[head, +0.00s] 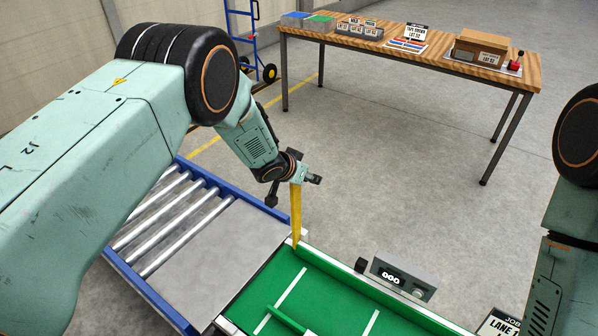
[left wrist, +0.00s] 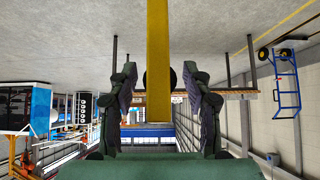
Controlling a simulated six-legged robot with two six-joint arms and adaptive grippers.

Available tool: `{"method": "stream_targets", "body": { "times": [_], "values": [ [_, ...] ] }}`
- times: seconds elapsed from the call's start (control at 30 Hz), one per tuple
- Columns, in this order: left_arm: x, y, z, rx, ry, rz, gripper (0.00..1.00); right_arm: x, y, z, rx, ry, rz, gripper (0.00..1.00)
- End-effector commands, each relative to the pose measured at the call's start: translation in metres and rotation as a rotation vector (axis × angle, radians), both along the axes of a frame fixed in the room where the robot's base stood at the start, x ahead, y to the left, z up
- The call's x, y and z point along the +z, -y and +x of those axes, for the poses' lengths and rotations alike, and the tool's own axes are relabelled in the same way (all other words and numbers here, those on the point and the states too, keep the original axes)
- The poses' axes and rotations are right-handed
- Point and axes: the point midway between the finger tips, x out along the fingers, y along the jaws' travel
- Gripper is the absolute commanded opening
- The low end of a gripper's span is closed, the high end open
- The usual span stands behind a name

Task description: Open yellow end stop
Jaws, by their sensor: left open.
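The yellow end stop (head: 296,215) is a flat yellow bar. My left gripper (head: 292,180) is at the bar's upper end. In the left wrist view the yellow bar (left wrist: 158,50) runs from the top edge down between the two dark fingers of my left gripper (left wrist: 160,82). A gap shows on both sides of the bar, so the fingers are open and around it. My right arm shows at the right edge, but its gripper is out of view.
The green conveyor (head: 335,300) has white stripes and a small control box (head: 403,278) beside it. A roller section (head: 175,225) with blue rails lies left. A wooden table (head: 400,48) with bins and a carton stands behind. A blue hand truck (head: 250,45) is beyond.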

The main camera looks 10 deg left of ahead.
Motion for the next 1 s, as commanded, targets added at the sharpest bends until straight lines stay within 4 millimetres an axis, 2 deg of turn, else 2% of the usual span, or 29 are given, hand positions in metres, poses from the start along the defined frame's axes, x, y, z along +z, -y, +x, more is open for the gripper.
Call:
{"method": "stream_targets", "body": {
  "times": [0.7,1.0],
  "values": [
    [0.071,-0.028,-0.064,0.003,0.002,-0.001,0.5,0.0,0.0,0.0,0.0,0.0,0.0,0.4],
    [0.082,-0.032,-0.076,0.002,0.001,-0.001,0.5,0.0,0.0,0.0,0.0,0.0,0.0,0.4]
  ]
}}
